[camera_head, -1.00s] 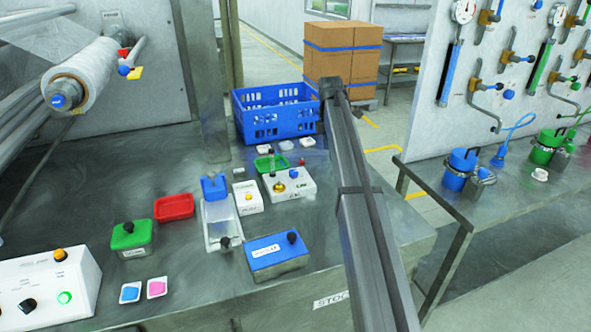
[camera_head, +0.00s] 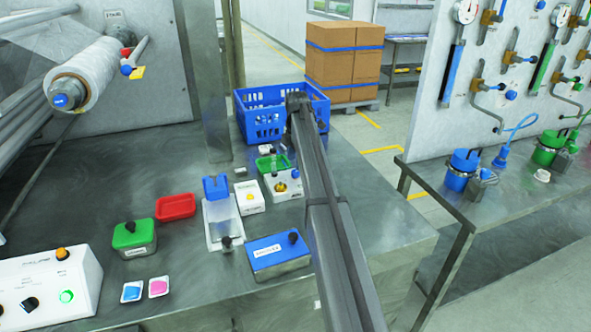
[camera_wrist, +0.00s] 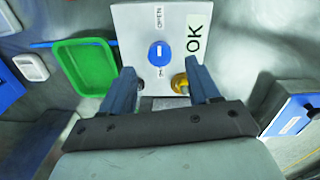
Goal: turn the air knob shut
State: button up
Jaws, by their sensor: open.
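In the wrist view, a blue round knob (camera_wrist: 159,53) sits on a white box (camera_wrist: 135,25). The word OPEN is printed on the far side of the knob; the lettering on its near side is partly hidden and hard to read. My gripper (camera_wrist: 160,73) is open over the box, with one finger to each side just short of the knob. The right finger is close to a brass-coloured part (camera_wrist: 180,83). Contact with the knob cannot be made out.
A green tray (camera_wrist: 85,67) lies left of the box. A blue-lidded box (camera_wrist: 290,118) stands to its right. In the head view a blue crate (camera_head: 255,115) is behind, and a white box with a yellow button (camera_head: 249,197) is left of it.

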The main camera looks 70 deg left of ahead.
aim_at(296, 172)
jog(key=shift+f, duration=2.3)
jog(key=c, duration=1)
